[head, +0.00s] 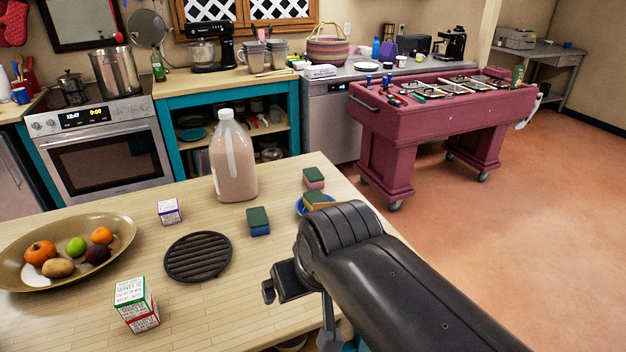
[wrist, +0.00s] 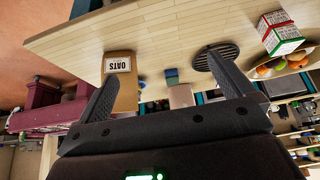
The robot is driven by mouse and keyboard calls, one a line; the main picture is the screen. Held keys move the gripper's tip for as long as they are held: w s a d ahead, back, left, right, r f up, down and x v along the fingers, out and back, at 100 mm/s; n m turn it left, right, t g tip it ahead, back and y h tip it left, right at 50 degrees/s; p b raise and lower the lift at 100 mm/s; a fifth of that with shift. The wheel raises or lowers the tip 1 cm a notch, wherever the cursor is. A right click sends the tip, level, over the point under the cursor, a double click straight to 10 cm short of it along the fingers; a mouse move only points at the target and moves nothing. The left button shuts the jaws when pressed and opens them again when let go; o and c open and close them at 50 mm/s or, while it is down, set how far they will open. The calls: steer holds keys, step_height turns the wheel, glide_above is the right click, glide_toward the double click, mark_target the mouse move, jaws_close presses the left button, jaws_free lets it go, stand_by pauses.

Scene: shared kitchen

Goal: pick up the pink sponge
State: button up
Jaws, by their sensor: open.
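The pink sponge (head: 314,184) has a green top and lies on the wooden counter near its far right edge in the head view, beyond my arm. I cannot pick it out in the wrist view. A blue sponge with a green top (head: 259,229) sits nearer; it also shows in the wrist view (wrist: 171,76). A yellow sponge with a green top (head: 318,201) sits in a blue bowl (head: 299,207), partly hidden by my arm. My gripper (wrist: 165,82) is open, its fingers wide apart with nothing held, apart from the sponges.
A tall jug (head: 233,165), a dark round trivet (head: 198,257), small boxes (head: 169,211) (head: 136,305) and a fruit bowl (head: 116,255) stand on the counter. An oats box (wrist: 119,64) shows near one finger in the wrist view. Bare wood lies between the trivet and blue sponge.

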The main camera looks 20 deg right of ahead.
steer(key=c, duration=0.5)
steer(key=w+d+r, duration=0.1)
steer(key=w+r, duration=0.2)
steer(key=w, duration=0.4)
steer(key=w+d+r, duration=0.2)
steer(key=w, duration=0.4)
steer(key=g, duration=0.1)
glide_above(317, 179)
steer(key=s, duration=0.3)
step_height(317, 179, down, 14)
steer(key=shift+m, duration=0.4)
steer(key=x, duration=0.5)
steer(key=shift+r, duration=0.1)
steer(key=shift+s+x, duration=0.15)
steer(key=shift+x, duration=1.2)
steer(key=shift+s+x, duration=0.15)
steer(key=shift+x, duration=1.25)
